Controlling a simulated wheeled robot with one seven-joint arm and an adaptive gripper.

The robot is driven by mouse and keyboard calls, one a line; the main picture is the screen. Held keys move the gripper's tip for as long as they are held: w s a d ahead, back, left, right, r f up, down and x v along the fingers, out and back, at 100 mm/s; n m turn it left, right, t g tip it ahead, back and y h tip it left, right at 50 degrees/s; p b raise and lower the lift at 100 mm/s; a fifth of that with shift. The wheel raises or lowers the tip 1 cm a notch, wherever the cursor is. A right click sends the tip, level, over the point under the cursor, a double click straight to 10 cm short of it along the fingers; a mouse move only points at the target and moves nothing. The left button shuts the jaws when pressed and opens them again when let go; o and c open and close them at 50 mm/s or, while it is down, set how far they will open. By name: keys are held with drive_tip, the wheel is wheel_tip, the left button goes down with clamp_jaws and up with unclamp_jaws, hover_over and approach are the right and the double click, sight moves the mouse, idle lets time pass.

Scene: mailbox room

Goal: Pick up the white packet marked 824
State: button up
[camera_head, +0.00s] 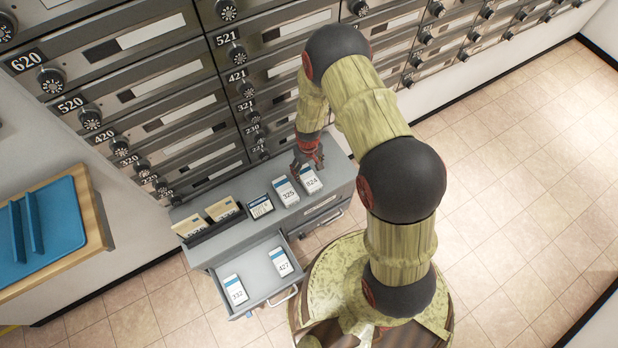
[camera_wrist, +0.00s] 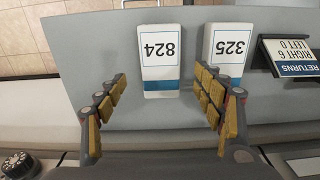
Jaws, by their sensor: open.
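The white packet marked 824 (camera_head: 311,180) stands on the grey cabinet top, at the right end of the row of things there. In the wrist view the packet 824 (camera_wrist: 160,52) shows upside down, with a blue band at its near end. My gripper (camera_head: 308,158) is above the cabinet top close to the packet. In the wrist view my open gripper (camera_wrist: 163,95) has one finger on each side of the packet's near end, with nothing between the pads. The right finger is near the packet marked 325 (camera_wrist: 230,50).
Packet 325 (camera_head: 286,192) is close beside packet 824. A returns sign (camera_head: 260,207) and a holder with brown envelopes (camera_head: 210,228) are farther left. The open drawer (camera_head: 250,265) holds packets 332 (camera_head: 236,291) and 427 (camera_head: 281,262). Mailboxes (camera_head: 170,95) rise behind the cabinet.

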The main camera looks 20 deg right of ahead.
sight(308, 177)
drive_tip(key=f+b, duration=0.3)
drive_tip(key=f, duration=0.3)
drive_tip(key=shift+s+f, duration=0.1)
drive_tip(key=shift+s, duration=0.1)
drive_tip(key=shift+c, duration=1.1)
drive_tip(key=c, duration=1.1)
